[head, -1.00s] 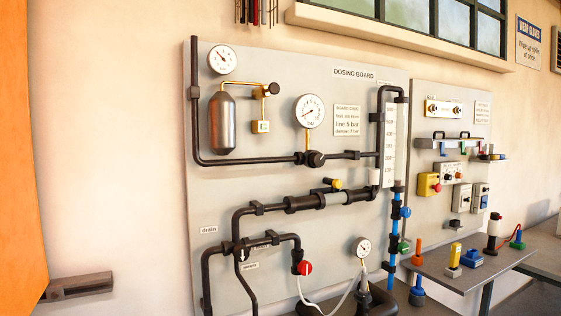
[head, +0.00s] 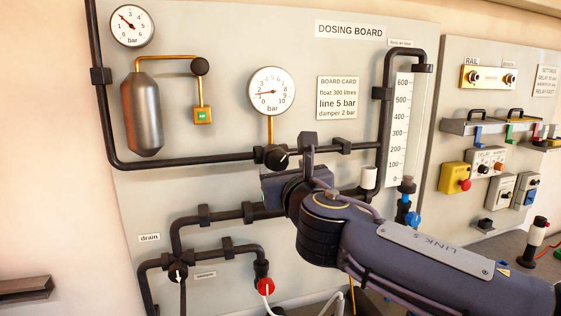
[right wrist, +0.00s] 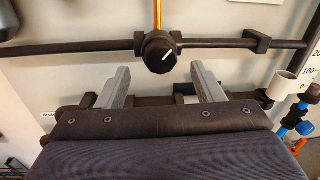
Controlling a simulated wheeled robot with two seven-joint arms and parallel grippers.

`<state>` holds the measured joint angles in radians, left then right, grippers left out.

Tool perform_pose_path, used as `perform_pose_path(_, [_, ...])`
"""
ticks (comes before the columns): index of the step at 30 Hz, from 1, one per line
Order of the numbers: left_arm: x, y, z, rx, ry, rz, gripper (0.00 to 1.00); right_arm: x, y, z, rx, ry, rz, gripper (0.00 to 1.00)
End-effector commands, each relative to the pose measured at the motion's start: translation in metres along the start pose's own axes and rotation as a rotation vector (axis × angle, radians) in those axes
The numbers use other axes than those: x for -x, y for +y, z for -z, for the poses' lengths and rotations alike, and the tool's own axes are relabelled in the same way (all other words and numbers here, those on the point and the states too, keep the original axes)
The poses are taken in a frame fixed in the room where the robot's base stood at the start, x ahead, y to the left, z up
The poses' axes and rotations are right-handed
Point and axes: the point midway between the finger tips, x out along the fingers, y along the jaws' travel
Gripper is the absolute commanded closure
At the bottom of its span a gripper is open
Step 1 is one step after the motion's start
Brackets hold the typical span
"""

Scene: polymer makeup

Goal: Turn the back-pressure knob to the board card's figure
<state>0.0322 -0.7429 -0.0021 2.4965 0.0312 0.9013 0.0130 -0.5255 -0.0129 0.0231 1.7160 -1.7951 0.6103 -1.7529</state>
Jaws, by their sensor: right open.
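The black back-pressure knob (head: 277,158) sits on the horizontal dark pipe below the middle gauge (head: 272,91). It also shows in the right wrist view (right wrist: 159,52), its white mark pointing up and right. The gauge's red needle points left, near the 2. The board card (head: 337,98) reads float 300 litres, line 5 bar, damper 2 bar. My right gripper (head: 294,152) is by the knob; in the right wrist view its two fingers (right wrist: 158,75) are apart and empty, just short of and below the knob. My left gripper is not in view.
A brass stem joins the gauge to the pipe above the knob. A pipe clamp (right wrist: 256,41) stands right of it. A lower pipe (head: 226,214) runs behind my arm. A grey cylinder (head: 142,115) hangs left; a red valve knob (head: 263,284) is below.

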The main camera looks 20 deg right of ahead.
Motion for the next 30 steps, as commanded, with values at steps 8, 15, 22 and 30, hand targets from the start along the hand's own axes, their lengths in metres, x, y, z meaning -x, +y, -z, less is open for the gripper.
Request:
perform_pose_path(8, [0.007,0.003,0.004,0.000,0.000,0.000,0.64,-0.040,-0.001,0.000,-0.003,0.002,0.003,0.39])
perform_pose_path(15, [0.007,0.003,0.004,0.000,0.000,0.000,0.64,-0.047,-0.001,0.001,-0.004,0.002,0.001,0.39])
perform_pose_path(22, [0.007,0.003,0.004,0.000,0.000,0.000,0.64,-0.047,-0.001,0.001,-0.005,0.002,0.002,0.51])
perform_pose_path(30, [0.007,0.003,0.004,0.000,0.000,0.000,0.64,-0.047,-0.001,0.001,-0.005,0.002,0.002,0.83])
